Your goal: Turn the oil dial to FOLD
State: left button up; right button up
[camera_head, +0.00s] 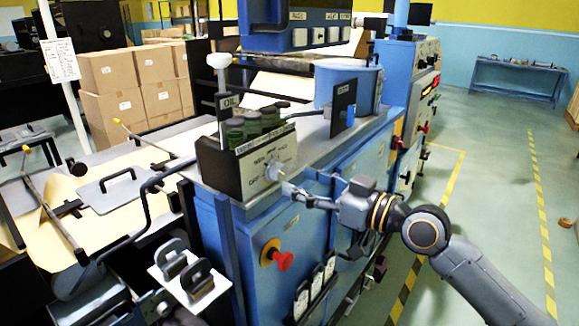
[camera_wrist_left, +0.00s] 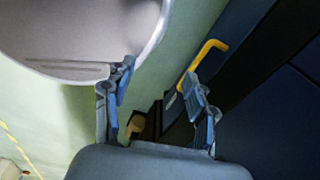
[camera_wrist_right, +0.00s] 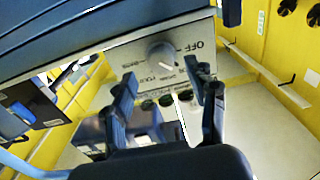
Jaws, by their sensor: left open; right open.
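The oil dial (camera_head: 274,170) is a small grey knob on the pale front plate of the dark oil box (camera_head: 220,168), under the OIL sign (camera_head: 228,101). My right gripper (camera_head: 294,190) is open just in front of and slightly right of the dial in the head view. In the right wrist view the dial (camera_wrist_right: 162,56) lies beyond the open fingertips, apart from them. The OFF mark (camera_wrist_right: 196,46) is beside it; the lettering below is hard to read, so I cannot tell its setting. My left gripper (camera_wrist_left: 160,76) is open and empty in the left wrist view.
Several green-dark bottles (camera_head: 252,124) stand on the oil box. A red emergency knob (camera_head: 283,260) sticks out of the blue cabinet below. A black bent bar (camera_head: 148,200) reaches across at left. The floor aisle (camera_head: 490,200) at right is clear.

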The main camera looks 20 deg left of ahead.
aim_at(283, 175)
jog(key=p+x, duration=0.1)
jog(key=x, duration=0.2)
jog(key=shift+a+r, duration=0.15)
jog(key=shift+a, duration=0.05)
jog(key=shift+w+a, duration=0.2)
jog(key=shift+a, duration=0.05)
pick_arm(q)
jog(key=shift+w+d+r, duration=0.1)
jog(key=shift+w+r, duration=0.7)
jog(key=shift+w, duration=0.1)
jog(key=shift+s, duration=0.1)
pick_arm(e)
jog(key=shift+c, duration=0.6)
pick_arm(q)
jog(key=shift+s, duration=0.3)
pick_arm(e)
jog(key=c, duration=1)
